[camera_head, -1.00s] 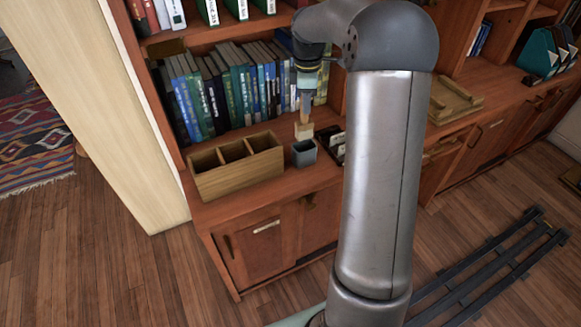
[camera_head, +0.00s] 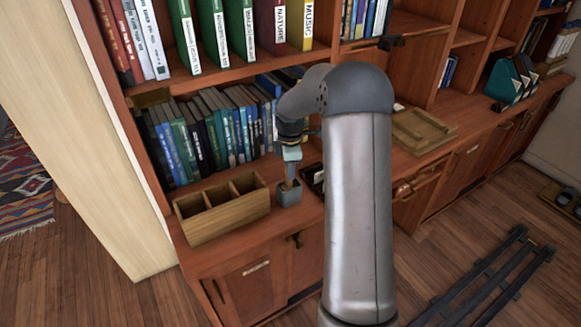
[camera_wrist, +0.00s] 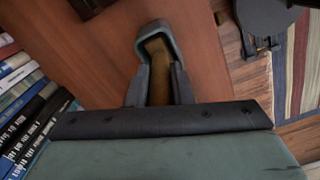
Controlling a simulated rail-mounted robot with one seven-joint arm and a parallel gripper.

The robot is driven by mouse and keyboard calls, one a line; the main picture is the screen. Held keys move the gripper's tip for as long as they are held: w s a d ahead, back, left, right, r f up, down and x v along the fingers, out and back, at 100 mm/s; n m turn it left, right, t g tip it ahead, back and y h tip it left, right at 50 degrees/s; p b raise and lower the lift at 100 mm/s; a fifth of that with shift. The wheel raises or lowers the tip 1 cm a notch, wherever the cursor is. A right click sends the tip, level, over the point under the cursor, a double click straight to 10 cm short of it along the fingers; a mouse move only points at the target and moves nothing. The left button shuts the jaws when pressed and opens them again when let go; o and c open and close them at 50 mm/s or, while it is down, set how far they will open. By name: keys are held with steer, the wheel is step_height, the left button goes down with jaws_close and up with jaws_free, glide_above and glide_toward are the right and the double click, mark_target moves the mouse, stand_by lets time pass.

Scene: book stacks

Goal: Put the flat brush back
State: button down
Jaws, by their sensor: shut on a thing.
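The flat brush shows in the wrist view as a yellow-brown flat piece (camera_wrist: 158,62) between the fingers of my gripper (camera_wrist: 158,92). In the head view, my gripper (camera_head: 291,172) points down over the small grey-blue cup (camera_head: 289,195) on the counter and is shut on the brush. The brush's lower part is down inside the cup, and the cup's walls hide it. The cup's rim also shows around the brush in the wrist view (camera_wrist: 152,27).
A wooden box (camera_head: 225,217) with three compartments stands left of the cup. A dark tray (camera_head: 315,178) is close on the right, partly behind my arm. A row of books (camera_head: 215,140) stands behind. A wooden tray (camera_head: 423,130) lies further right.

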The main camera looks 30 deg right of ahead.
steer(key=c, duration=1.7)
jaws_free()
steer(key=shift+f, duration=0.15)
steer(key=o, duration=0.4)
